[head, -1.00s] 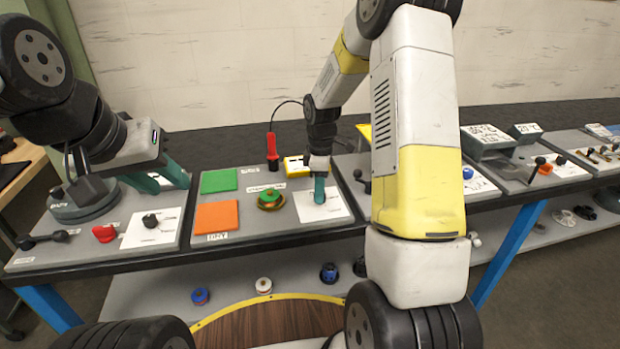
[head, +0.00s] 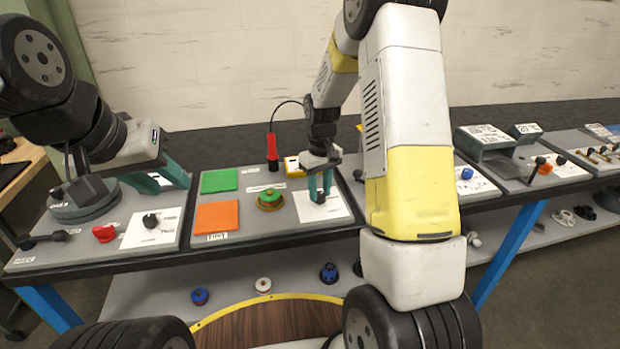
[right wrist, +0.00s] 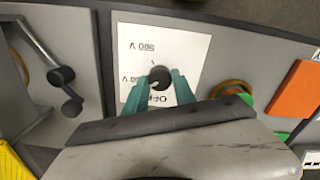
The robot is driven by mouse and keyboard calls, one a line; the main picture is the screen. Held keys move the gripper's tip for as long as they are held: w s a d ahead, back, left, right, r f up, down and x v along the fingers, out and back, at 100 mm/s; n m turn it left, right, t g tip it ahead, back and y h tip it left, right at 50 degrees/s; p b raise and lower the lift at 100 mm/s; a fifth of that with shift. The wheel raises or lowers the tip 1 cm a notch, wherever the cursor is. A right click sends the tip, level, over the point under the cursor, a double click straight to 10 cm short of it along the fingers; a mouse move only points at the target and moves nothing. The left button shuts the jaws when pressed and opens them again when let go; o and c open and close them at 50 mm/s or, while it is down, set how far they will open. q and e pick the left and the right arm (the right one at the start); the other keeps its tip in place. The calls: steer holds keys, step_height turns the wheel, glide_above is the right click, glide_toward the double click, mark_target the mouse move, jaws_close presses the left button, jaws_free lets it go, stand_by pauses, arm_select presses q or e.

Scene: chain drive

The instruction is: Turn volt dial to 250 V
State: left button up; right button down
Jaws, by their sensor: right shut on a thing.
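The volt dial is a small black knob (right wrist: 160,77) on a white card (right wrist: 190,48) in the right wrist view. The card reads upside down there, with "OFF" near my fingers, "500 V" on the far side and a partly covered label at the left. My right gripper (right wrist: 160,88) has its teal fingers on both sides of the knob and is shut on it. In the head view my right gripper (head: 321,194) stands over the card (head: 338,206). The knob's exact pointing is too small to tell. My left gripper (head: 160,180) is open and empty over the left panel.
Green (head: 219,181) and orange (head: 217,216) squares, a green-topped round knob (head: 270,199) and a red-handled tool (head: 272,150) are left of the dial. A black crank lever (right wrist: 65,85) is close on its other side.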

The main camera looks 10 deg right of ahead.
mark_target(320, 194)
steer(key=shift+m, duration=1.3)
steer(key=c, duration=1)
jaws_free()
steer(key=shift+c, duration=0.2)
steer(key=shift+r, duration=3.95)
